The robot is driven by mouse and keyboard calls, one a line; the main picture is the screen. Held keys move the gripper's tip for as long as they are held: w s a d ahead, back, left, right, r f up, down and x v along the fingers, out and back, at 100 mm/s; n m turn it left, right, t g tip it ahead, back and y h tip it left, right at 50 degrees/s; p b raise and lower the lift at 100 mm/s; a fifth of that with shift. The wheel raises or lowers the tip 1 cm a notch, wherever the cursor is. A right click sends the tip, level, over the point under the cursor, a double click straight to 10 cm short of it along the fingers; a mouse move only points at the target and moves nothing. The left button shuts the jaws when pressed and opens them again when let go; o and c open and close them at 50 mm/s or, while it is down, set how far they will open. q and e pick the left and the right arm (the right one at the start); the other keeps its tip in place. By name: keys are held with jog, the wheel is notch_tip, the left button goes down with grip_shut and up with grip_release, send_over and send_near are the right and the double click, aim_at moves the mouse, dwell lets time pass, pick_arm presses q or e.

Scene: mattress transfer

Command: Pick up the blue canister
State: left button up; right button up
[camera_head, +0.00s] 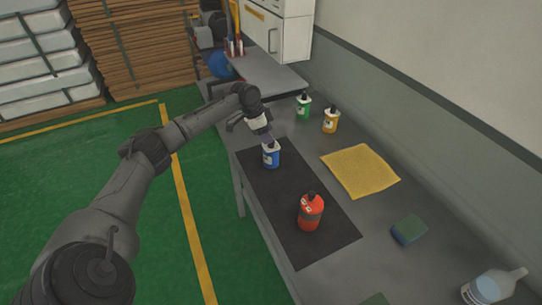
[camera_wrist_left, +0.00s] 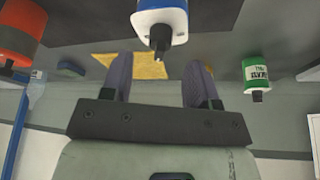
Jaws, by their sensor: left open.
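The blue canister (camera_head: 271,157) stands upright on the black mat (camera_head: 262,186) near its far end, with a white top and a dark nozzle. My left gripper (camera_head: 267,139) is just above and behind it in the head view, open and empty. In the left wrist view the blue canister (camera_wrist_left: 161,18) is at the top centre, its nozzle pointing toward the gap between the two open fingers (camera_wrist_left: 160,80). The fingers are apart from the canister's body; whether they flank the nozzle is hard to tell. My right gripper is not in view.
A red canister (camera_head: 310,213) stands on the mat's near part. Green (camera_head: 303,107) and yellow (camera_head: 331,120) canisters stand farther back. A yellow cloth (camera_head: 360,171), a sponge (camera_head: 409,230) and a clear bottle (camera_head: 493,287) lie along the wall side of the grey table.

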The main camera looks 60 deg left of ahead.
aim_at(271, 155)
pick_arm(q)
jog(key=shift+x, duration=1.95)
grip_shut()
